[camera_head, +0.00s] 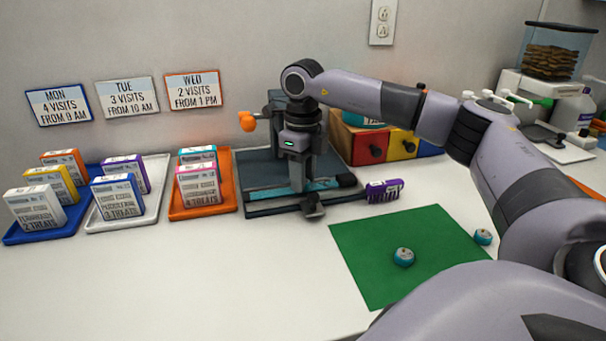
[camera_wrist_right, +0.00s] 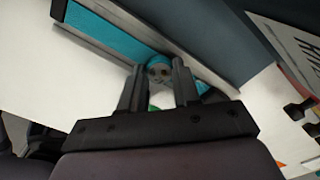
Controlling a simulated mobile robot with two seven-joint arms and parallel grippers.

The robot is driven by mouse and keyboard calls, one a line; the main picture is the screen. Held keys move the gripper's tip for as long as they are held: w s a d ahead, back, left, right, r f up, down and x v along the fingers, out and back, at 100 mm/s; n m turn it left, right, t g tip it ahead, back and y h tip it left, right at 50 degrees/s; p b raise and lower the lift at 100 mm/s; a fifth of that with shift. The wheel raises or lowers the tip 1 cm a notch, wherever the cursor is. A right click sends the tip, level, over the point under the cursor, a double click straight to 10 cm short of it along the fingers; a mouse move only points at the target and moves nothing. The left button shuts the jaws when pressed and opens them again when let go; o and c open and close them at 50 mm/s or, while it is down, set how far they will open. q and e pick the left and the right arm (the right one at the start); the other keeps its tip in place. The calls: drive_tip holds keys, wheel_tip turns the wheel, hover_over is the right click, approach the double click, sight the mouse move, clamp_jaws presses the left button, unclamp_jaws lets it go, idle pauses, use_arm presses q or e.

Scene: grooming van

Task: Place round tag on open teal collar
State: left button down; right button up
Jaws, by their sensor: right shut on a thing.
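The teal collar (camera_head: 322,185) lies stretched out in a dark grey fixture (camera_head: 262,165) on the counter. In the wrist view the collar is a long teal strip (camera_wrist_right: 105,32) running diagonally. My right gripper (camera_head: 298,185) points down over the collar, partly hiding it. It is shut on the round tag (camera_wrist_right: 158,71), a small greyish disc between the fingertips in the wrist view. The tag is right at the strip; whether it touches the collar I cannot tell. In the head view the tag is hidden by the gripper. My left gripper is not in view.
A lever with an orange knob (camera_head: 247,121) rises by the fixture. A purple brush-like item (camera_head: 384,190) lies to its right. Trays with treat boxes, including an orange tray (camera_head: 227,185), stand left. The front counter is clear.

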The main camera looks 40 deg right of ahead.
drive_tip(key=shift+f, duration=0.2)
drive_tip(key=o, duration=1)
drive_tip(key=shift+r, duration=0.2)
wheel_tip(320, 180, up, 12)
drive_tip(key=shift+r+p, duration=0.1)
drive_tip(key=shift+p, duration=0.2)
